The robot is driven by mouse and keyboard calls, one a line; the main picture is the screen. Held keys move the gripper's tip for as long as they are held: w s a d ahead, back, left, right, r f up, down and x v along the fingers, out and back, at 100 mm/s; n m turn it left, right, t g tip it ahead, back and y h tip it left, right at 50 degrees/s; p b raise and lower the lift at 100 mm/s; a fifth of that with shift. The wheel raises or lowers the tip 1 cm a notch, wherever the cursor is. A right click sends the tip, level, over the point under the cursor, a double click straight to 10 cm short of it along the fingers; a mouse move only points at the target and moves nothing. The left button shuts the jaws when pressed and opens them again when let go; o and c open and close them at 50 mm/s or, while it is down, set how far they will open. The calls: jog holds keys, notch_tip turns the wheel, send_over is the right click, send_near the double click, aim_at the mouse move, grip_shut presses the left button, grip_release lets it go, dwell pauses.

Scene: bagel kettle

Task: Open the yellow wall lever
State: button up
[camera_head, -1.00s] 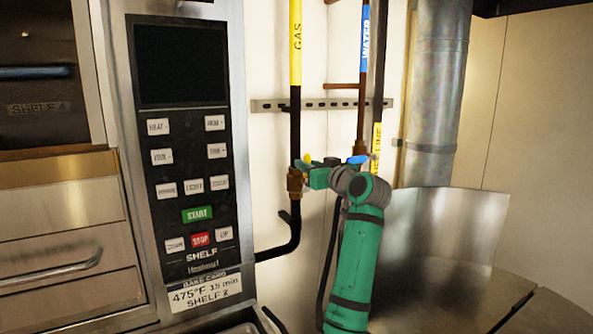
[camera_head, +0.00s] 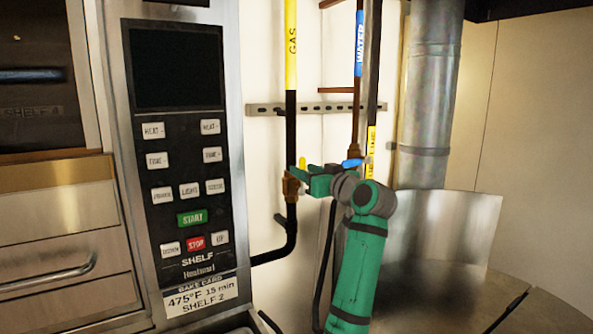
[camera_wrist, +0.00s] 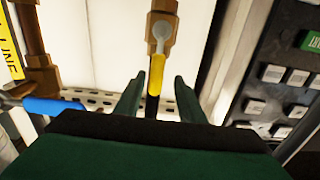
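The yellow lever (camera_head: 302,163) is on the brass valve (camera_head: 290,187) of the black gas pipe, low on the wall right of the oven panel. My green gripper (camera_head: 313,183) is right at the valve, with the lever just above and beside its fingers. In the wrist view, the yellow lever (camera_wrist: 155,75) hangs from the brass fitting (camera_wrist: 161,30) and lies between the two open fingertips of my gripper (camera_wrist: 158,98). Gaps show on both sides of it. The lever's far end is partly hidden by my gripper's body.
A blue lever (camera_head: 352,163) on the water pipe (camera_head: 359,95) is close to the right of my gripper. The oven control panel (camera_head: 180,150) is at the left. A slotted metal rail (camera_head: 265,109) crosses the wall above. A steel duct (camera_head: 430,90) stands at the right.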

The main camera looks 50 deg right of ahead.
jog(key=d+v, duration=0.1)
jog(key=v, duration=0.7)
jog(key=shift+s, duration=0.2)
jog(key=shift+w+a, duration=0.1)
jog(key=shift+w, duration=0.2)
